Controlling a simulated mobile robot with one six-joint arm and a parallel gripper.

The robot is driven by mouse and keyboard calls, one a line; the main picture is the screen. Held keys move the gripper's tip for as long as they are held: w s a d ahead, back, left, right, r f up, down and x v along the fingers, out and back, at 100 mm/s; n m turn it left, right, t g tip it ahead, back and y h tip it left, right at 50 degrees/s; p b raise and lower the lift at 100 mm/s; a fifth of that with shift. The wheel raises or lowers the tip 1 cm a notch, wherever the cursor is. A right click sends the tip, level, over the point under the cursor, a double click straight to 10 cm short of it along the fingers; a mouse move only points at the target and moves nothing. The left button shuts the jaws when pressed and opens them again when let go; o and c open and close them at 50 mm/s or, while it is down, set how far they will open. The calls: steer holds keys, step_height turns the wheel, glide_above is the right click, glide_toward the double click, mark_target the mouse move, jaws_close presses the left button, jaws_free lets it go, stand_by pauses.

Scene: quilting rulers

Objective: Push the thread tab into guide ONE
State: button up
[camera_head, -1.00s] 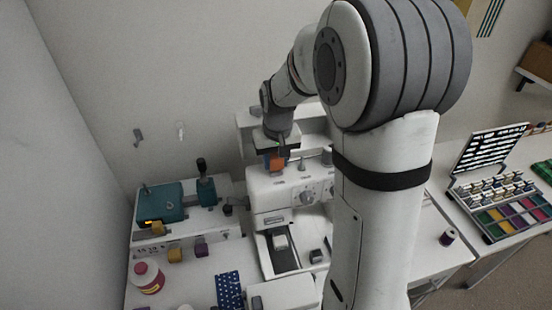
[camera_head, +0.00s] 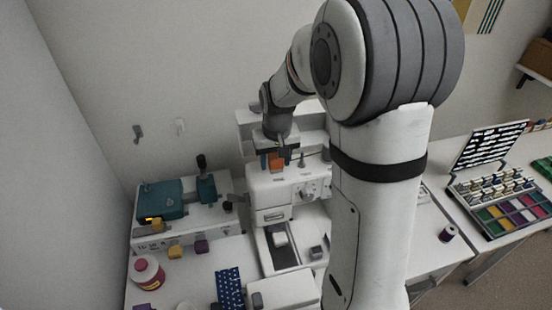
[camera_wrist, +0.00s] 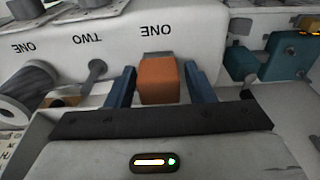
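The orange thread tab (camera_wrist: 158,82) stands at the front of the white sewing machine (camera_wrist: 190,40), below an upside-down label ONE, in the wrist view. A grey piece, perhaps guide ONE (camera_wrist: 157,55), shows just behind its top; how deep the tab sits in it is hidden. My gripper (camera_wrist: 160,75) has its two blue fingers on either side of the tab, with a narrow gap at each side, so it is open around it. In the head view the tab (camera_head: 276,162) shows between my fingers at the top of the machine.
A grey post (camera_wrist: 95,70) stands at label TWO, and a spool (camera_wrist: 25,85) lies left of it in the wrist view. A teal device (camera_head: 160,201) is left of the machine in the head view.

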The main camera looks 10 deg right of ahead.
steer(key=shift+o, duration=1)
steer(key=shift+s+r+b, duration=0.15)
steer(key=shift+r+b, duration=0.05)
steer(key=shift+r, duration=1.1)
steer(key=shift+s+r+b, duration=0.2)
steer(key=shift+r+b, duration=0.05)
steer(key=shift+r, duration=1.05)
steer(key=shift+s+r+b, duration=0.15)
steer(key=shift+r+b, duration=0.05)
steer(key=shift+r, duration=1.1)
steer(key=s+t, duration=0.2)
steer(key=s, duration=1.8)
steer(key=shift+s+d+r, duration=0.25)
steer(key=shift+s+d, duration=0.05)
steer(key=shift+s, duration=0.05)
